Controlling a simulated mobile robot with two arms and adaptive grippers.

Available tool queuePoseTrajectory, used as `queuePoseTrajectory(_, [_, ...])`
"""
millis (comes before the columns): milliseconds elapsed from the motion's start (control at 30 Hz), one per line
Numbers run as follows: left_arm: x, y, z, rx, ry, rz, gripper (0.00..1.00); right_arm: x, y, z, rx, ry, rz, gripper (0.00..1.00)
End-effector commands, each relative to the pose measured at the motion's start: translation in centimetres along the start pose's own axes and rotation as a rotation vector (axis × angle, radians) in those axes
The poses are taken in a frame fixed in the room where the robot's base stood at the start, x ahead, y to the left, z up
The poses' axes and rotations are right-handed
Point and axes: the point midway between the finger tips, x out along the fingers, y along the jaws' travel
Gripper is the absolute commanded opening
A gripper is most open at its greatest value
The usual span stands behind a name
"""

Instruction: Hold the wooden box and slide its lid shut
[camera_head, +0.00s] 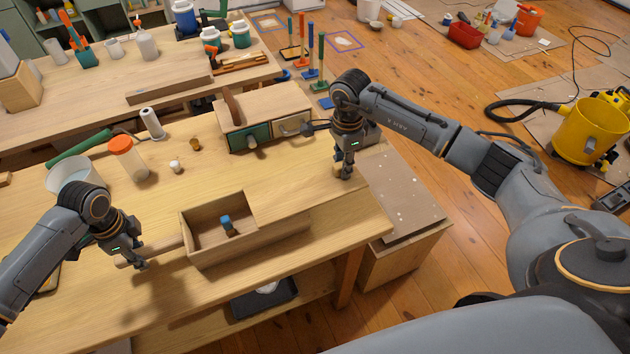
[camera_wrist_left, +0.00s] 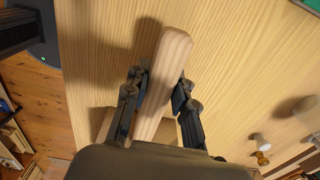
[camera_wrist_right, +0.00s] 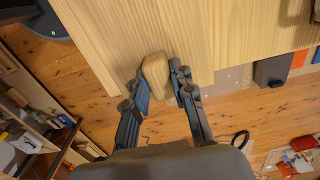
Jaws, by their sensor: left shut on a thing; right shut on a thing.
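The wooden box (camera_head: 210,262) stands on the workbench with its left part open. A small blue-topped item (camera_head: 227,226) is inside. The light wooden lid (camera_head: 278,203) covers the box's right part and sticks out to the right. My left gripper (camera_head: 138,262) is shut on the wooden handle at the box's left side; the handle (camera_wrist_left: 166,68) shows between its fingers in the left wrist view. My right gripper (camera_head: 345,172) is shut on the wooden knob at the lid's right end; the knob (camera_wrist_right: 154,74) shows in the right wrist view.
A small drawer cabinet (camera_head: 265,105) stands behind the lid. An orange-lidded jar (camera_head: 125,160), a white roll (camera_head: 151,122) and a white bucket (camera_head: 75,172) stand at the back left. The workbench's right edge lies close to my right gripper. The bench in front of the box is clear.

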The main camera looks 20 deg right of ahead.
Motion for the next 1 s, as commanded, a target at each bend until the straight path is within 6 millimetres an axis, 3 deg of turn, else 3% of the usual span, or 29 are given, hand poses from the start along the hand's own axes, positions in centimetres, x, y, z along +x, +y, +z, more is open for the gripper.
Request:
queuePoseTrajectory(700, [0.0, 0.0, -0.1, 0.003, 0.002, 0.001, 0.0, -0.1, 0.0, 3.0, -0.001, -0.004, -0.002, 0.01])
queuePoseTrajectory(1000, [0.0, 0.0, -0.1, 0.003, 0.002, 0.001, 0.0, -0.1, 0.0, 3.5, 0.001, -0.003, -0.002, 0.01])
